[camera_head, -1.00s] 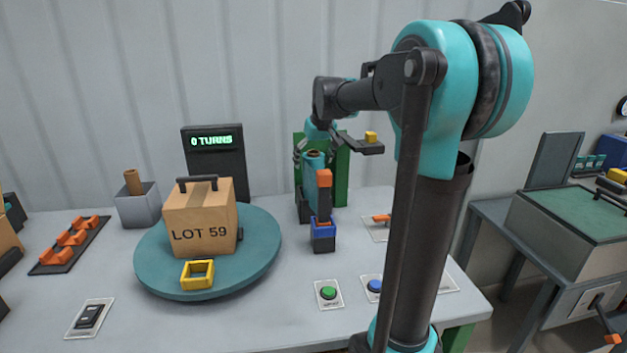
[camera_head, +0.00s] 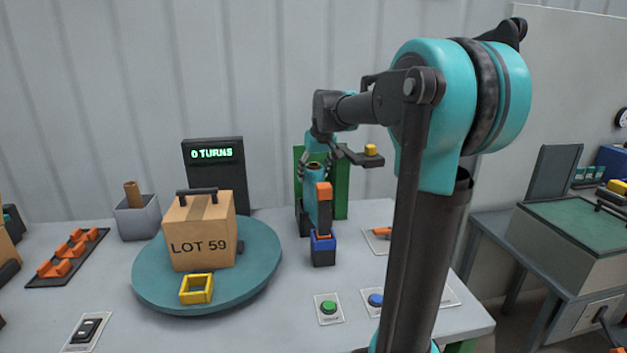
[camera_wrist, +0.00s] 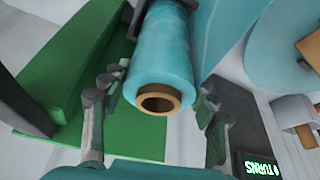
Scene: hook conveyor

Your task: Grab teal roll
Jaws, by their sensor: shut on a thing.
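My gripper (camera_head: 317,163) reaches down over the roll's top end. In the wrist view my gripper (camera_wrist: 155,108) has one finger on each side of the roll and is shut on it. The roll's lower part is hidden by an orange-topped stand in the head view.
The orange-topped stand (camera_head: 323,192) with a blue base (camera_head: 323,247) is close in front of the roll. A turntable (camera_head: 262,270) with a LOT 59 box (camera_head: 203,240) and yellow frame (camera_head: 196,288) is to the left. Green (camera_head: 328,307) and blue (camera_head: 375,300) buttons sit in front.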

